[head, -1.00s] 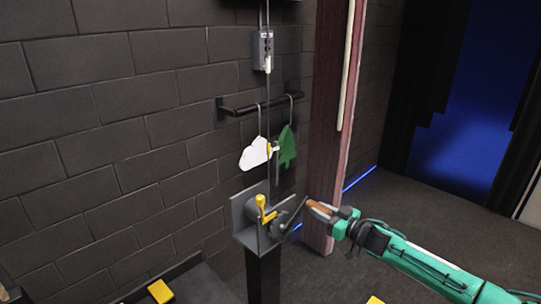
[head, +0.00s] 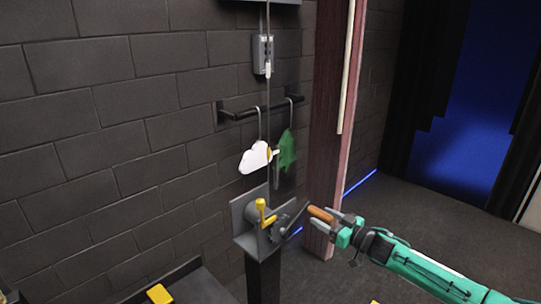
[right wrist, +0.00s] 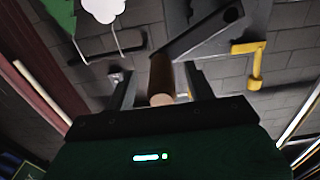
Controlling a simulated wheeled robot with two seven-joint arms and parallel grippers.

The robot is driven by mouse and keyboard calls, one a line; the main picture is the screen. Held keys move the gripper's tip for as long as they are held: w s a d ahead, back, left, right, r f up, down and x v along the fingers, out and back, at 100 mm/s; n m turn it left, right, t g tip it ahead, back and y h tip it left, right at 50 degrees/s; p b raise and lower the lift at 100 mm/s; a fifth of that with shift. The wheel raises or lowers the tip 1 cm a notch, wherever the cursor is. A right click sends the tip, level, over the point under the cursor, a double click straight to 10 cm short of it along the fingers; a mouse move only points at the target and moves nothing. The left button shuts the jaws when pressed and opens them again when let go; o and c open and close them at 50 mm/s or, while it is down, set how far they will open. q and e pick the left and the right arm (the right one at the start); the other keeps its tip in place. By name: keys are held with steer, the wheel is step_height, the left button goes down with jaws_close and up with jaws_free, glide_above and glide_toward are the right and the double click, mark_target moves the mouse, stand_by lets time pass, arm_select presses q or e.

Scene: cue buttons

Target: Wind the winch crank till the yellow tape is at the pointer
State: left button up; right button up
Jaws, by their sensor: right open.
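The winch (head: 245,228) stands on a dark post by the wall, with a yellow lever (head: 265,211) on its front. Its dark crank arm (head: 292,217) ends in a brown wooden handle (head: 320,214), also in the right wrist view (right wrist: 161,78). My right gripper (head: 334,223) is open, its fingers on either side of the handle; the right wrist view shows the handle between the spread fingers (right wrist: 160,88). A cable (head: 268,110) runs up from the winch. A small yellow patch (head: 268,153) shows on it beside the white cloud; I cannot clearly make out the pointer. My left gripper is not in view.
A tall reddish post (head: 328,110) stands behind the handle. The dark floor (head: 430,235) to the right is clear.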

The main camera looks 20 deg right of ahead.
mark_target(332, 221)
steer(key=p+v, duration=0.1)
steer(key=v, duration=0.2)
steer(key=shift+s+d+r, duration=0.1)
steer(key=shift+s+d, duration=0.05)
steer(key=shift+s, duration=0.2)
steer(key=p+v, duration=0.3)
steer(key=v, duration=0.2)
steer(key=shift+s+d, duration=0.1)
steer(key=shift+s, duration=0.05)
